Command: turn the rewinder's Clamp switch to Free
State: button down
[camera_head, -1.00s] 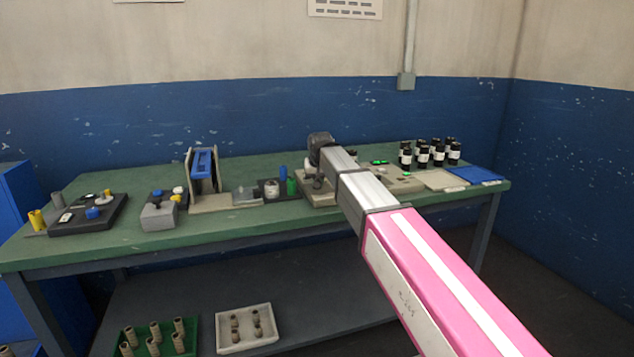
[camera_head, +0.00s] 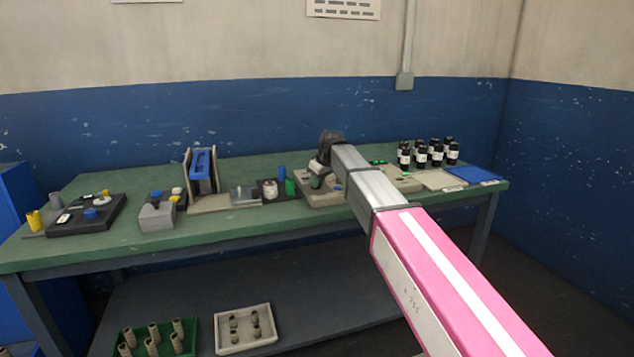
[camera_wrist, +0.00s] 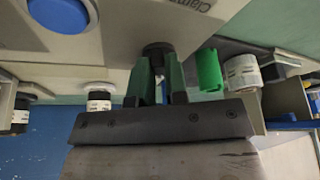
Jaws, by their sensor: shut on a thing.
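The rewinder (camera_head: 312,198) is a beige unit on the green bench, partly covered by my arm in the head view. Its sloped beige panel (camera_wrist: 125,20) fills the top of the wrist view, with part of a "Clamp" label (camera_wrist: 190,4) at the upper edge. The dark round Clamp switch (camera_wrist: 157,49) sticks out below the label. My gripper (camera_wrist: 158,66) has its two green fingers closed around the switch. The switch's pointer and setting marks are hidden or out of frame. In the head view my gripper (camera_head: 317,180) is small over the rewinder.
A large blue button (camera_wrist: 58,14) sits beside the switch. A green cylinder (camera_wrist: 208,70) and a white roll (camera_wrist: 243,72) stand close by on the other side. Black bottles (camera_head: 437,156) and a blue mat (camera_head: 472,174) are at the bench's right.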

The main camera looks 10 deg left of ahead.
dwell(0.5)
jog(key=c, duration=1.1)
grip_release()
jog(key=shift+f, duration=0.1)
jog(key=shift+c, duration=0.2)
jog(key=v, duration=1.1)
jog(key=shift+w, duration=0.1)
